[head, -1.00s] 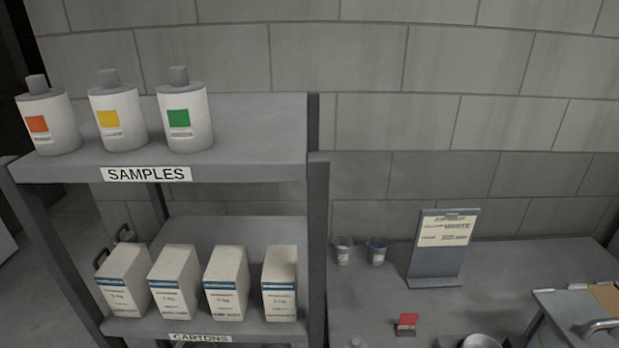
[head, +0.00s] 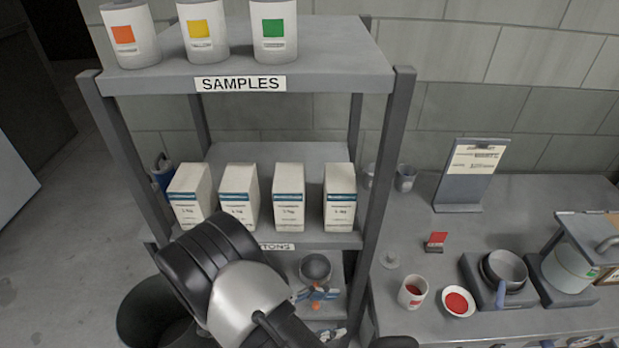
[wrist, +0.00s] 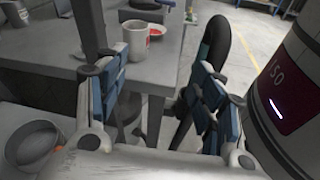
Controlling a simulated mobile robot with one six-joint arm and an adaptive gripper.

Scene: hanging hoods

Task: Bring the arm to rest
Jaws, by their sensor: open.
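My arm rises in the lower middle of the head view, in front of the shelf rack (head: 390,170). My gripper (wrist: 155,95) shows in the wrist view with its two blue-and-grey fingers spread apart. Nothing is held between them. Beyond the fingers in the wrist view are a grey table edge and a white cup (wrist: 135,40).
Open floor lies at left.

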